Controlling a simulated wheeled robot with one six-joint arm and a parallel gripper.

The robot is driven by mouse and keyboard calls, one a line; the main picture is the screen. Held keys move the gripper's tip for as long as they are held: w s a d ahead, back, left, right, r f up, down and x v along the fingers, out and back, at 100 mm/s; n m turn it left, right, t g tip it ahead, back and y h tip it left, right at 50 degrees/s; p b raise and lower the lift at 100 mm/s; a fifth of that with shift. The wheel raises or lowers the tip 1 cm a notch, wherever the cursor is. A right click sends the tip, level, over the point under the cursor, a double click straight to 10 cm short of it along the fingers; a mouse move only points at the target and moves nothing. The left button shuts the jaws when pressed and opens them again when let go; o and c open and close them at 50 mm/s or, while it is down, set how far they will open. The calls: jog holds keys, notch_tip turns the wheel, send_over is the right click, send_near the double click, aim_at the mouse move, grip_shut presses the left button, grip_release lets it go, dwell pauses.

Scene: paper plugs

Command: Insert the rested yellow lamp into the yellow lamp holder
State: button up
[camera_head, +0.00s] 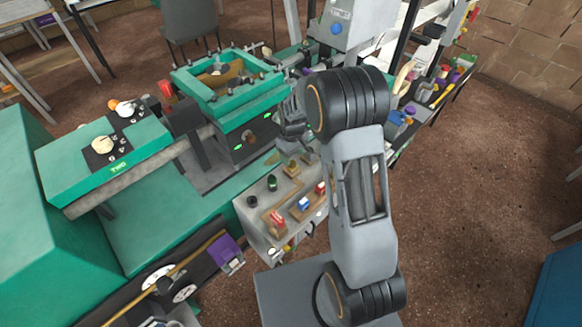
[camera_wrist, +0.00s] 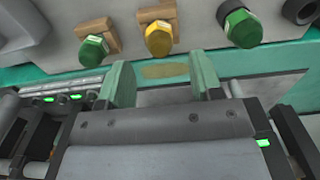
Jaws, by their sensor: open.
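A yellow hexagonal lamp (camera_wrist: 158,40) rests against a small wooden block (camera_wrist: 158,12) in the wrist view. It stands just beyond my gripper (camera_wrist: 162,76), between the two green fingertips in the picture. The fingers are apart with nothing between them, and the lamp is not touched. In the head view, a small yellowish piece (camera_head: 292,169) on the grey panel (camera_head: 262,226) looks like this lamp, below my gripper (camera_head: 291,135). I cannot make out the yellow lamp holder with certainty.
Green lamps stand left (camera_wrist: 94,48) and right (camera_wrist: 241,25) of the yellow one, with a black ring (camera_wrist: 300,10) farther right. The head view shows a wooden tray with red (camera_head: 278,220) and blue (camera_head: 303,203) parts. A green machine (camera_head: 235,100) stands behind.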

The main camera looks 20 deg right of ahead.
aim_at(292, 162)
jog(key=shift+f, duration=0.1)
jog(key=shift+f+b, duration=1.55)
jog(key=shift+f, duration=0.35)
jog(key=shift+c, duration=0.2)
grip_shut()
jog(key=shift+r, duration=0.25)
jog(key=shift+r+p, duration=1.7)
jog(key=shift+r, duration=0.65)
